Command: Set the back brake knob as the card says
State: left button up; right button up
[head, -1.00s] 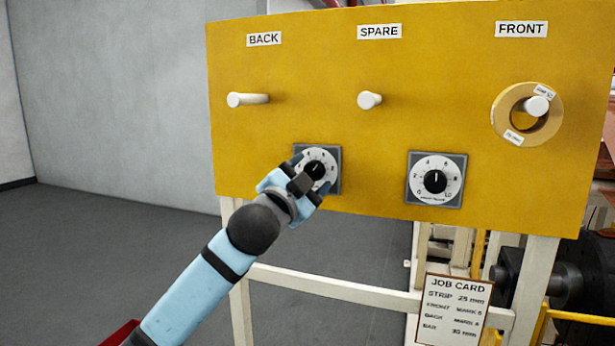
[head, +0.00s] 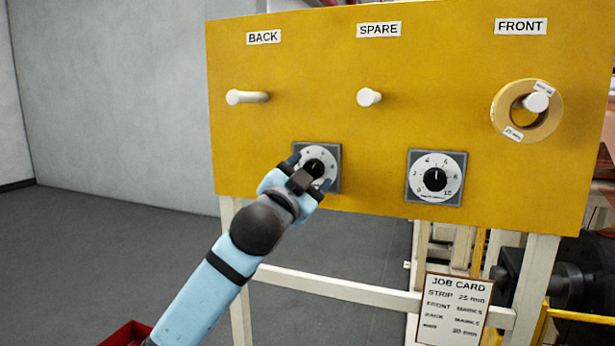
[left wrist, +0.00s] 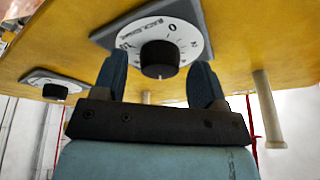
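The back brake knob (head: 314,168) is a black knob on a white dial with a grey square plate, on the yellow panel below the BACK label. My left gripper (head: 308,172) is in front of it and partly covers the dial. In the left wrist view my left gripper (left wrist: 158,82) is open, with one finger on each side of the black knob (left wrist: 160,57) and gaps showing between. The job card (head: 455,305) hangs below the panel at the lower right; its BACK line reads "mark", but the number is too blurred to read surely. My right gripper is not in view.
A second knob (head: 435,179) sits to the right on the yellow panel (head: 300,70). White pegs stick out above: BACK (head: 247,97), SPARE (head: 369,97) and FRONT, which carries a tan roll (head: 508,100). A red bin (head: 127,334) shows at bottom left.

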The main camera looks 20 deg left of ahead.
pick_arm(q)
jog(key=b+v, duration=0.3)
jog(key=v, duration=1)
jog(key=shift+s, duration=0.4)
jog(key=shift+f, duration=0.15)
notch_tip(320, 180, down, 34)
jog(key=s+d+n+g+p, duration=0.1)
jog(key=n+g, duration=0.3)
jog(key=g, duration=0.2)
jog(key=s+d+f+n+g+p, duration=0.1)
jog(key=s+f+n+g, duration=0.2)
jog(key=s+f, duration=1.7)
notch_tip(320, 180, down, 4)
jog(key=shift+s+d+r+g+y, duration=0.15)
jog(key=shift+s+r+g+y, duration=0.1)
jog(key=shift+g+y, duration=0.2)
